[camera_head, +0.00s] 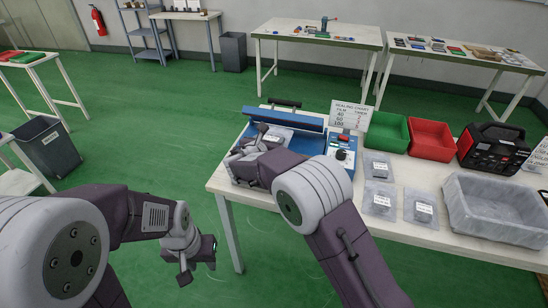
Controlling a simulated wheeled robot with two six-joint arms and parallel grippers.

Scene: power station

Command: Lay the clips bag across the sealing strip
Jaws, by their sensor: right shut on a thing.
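A blue bag sealer (342,163) stands at the table's left end, its long bar (300,119) with a black handle raised. My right gripper (262,140) is over the sealer's left part. It is shut on a grey bag with a white label (285,136), in front of the raised bar. The label is too small to read, and my arm hides part of the bag and the sealing strip, so I cannot tell whether the bag touches the strip. My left gripper (197,271) hangs low over the green floor, left of the table, open and empty.
On the white table (240,197), several labelled grey bags (379,199) lie right of the sealer.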

